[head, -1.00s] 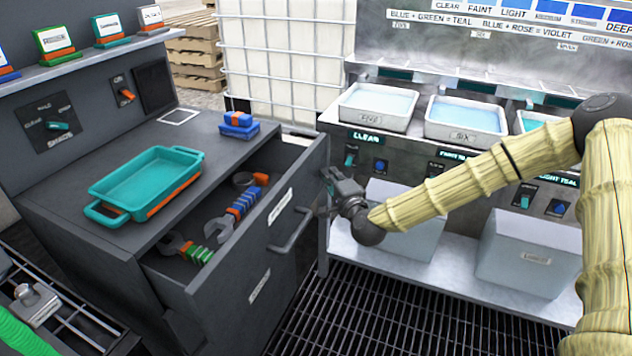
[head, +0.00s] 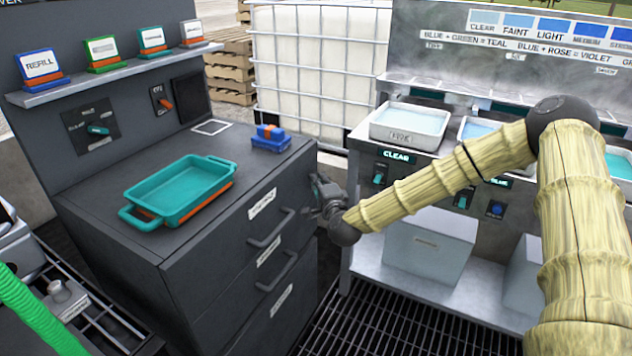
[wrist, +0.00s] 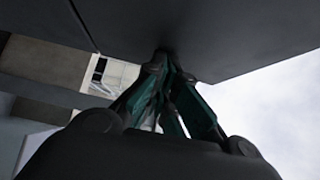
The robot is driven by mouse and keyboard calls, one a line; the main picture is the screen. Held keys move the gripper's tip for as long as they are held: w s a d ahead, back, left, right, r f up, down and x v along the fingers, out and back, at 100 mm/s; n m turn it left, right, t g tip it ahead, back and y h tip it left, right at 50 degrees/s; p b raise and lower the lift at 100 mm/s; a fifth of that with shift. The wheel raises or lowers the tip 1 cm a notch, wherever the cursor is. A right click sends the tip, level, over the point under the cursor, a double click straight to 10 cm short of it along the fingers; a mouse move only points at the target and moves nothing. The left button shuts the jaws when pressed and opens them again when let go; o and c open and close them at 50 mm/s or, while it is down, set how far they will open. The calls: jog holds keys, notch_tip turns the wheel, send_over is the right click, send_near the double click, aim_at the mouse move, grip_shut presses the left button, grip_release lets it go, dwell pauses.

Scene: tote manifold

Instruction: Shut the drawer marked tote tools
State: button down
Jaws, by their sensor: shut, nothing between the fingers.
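The top drawer (head: 290,198) of the dark grey cabinet looks shut, its front about flush with the cabinet. It has a white label (head: 262,205), too small for me to read, and a bar handle (head: 270,230). The tools inside are hidden. My gripper (head: 313,206) is shut and empty at the right end of this drawer front. In the wrist view, the fingertips (wrist: 165,58) are against or very near a dark flat surface; I cannot tell if they touch.
A lower drawer with a handle (head: 277,270) also looks shut. A teal tray (head: 180,190) and blue blocks (head: 270,138) sit on the cabinet top. A bench with a white basin (head: 408,124) stands to the right. Floor grating (head: 365,325) lies in front.

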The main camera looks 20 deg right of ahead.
jog(key=shift+w+a+r, duration=0.1)
jog(key=shift+a+r, duration=0.05)
jog(key=shift+r, duration=0.05)
